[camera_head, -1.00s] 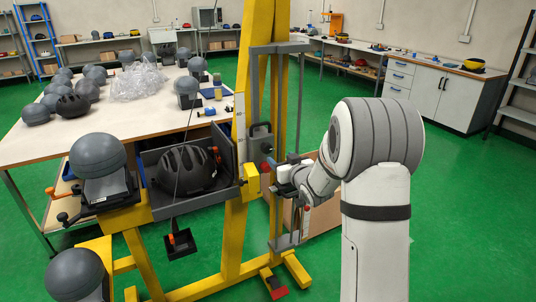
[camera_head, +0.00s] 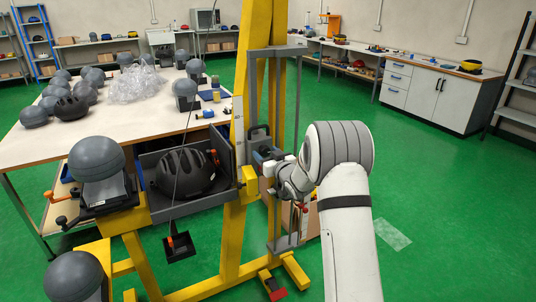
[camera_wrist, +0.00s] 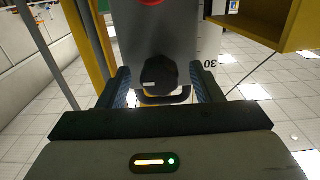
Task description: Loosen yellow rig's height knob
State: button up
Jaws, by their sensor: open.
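The yellow rig (camera_head: 231,250) stands in the middle of the head view, with a grey carriage beside its scale. In the wrist view, a dark round knob (camera_wrist: 158,74) with a small white mark sits on the carriage's grey plate (camera_wrist: 178,30). My gripper (camera_wrist: 165,88) is open, with one finger on each side of the knob. Gaps seem to show between fingers and knob; contact cannot be told. In the head view, my gripper (camera_head: 265,156) is at the carriage and hides the knob.
A dark loop handle (camera_wrist: 166,98) lies beyond the knob, between the fingers. Grey guide rails (camera_head: 297,110) stand close to my wrist. A black helmet (camera_head: 185,171) sits in the rig's tray at left.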

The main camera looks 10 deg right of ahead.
jog(key=shift+c, duration=0.3)
jog(key=c, duration=0.9)
jog(key=shift+m, duration=0.3)
jog(key=m+b, duration=0.1)
jog(key=m, duration=0.2)
jog(key=shift+m, duration=0.3)
jog(key=m, duration=0.4)
jog(key=shift+r+m, duration=0.1)
jog(key=shift+m, duration=0.2)
jog(key=m, duration=0.4)
jog(key=shift+r, duration=0.1)
jog(key=shift+m+p, duration=0.7)
jog(key=shift+m, duration=1.8)
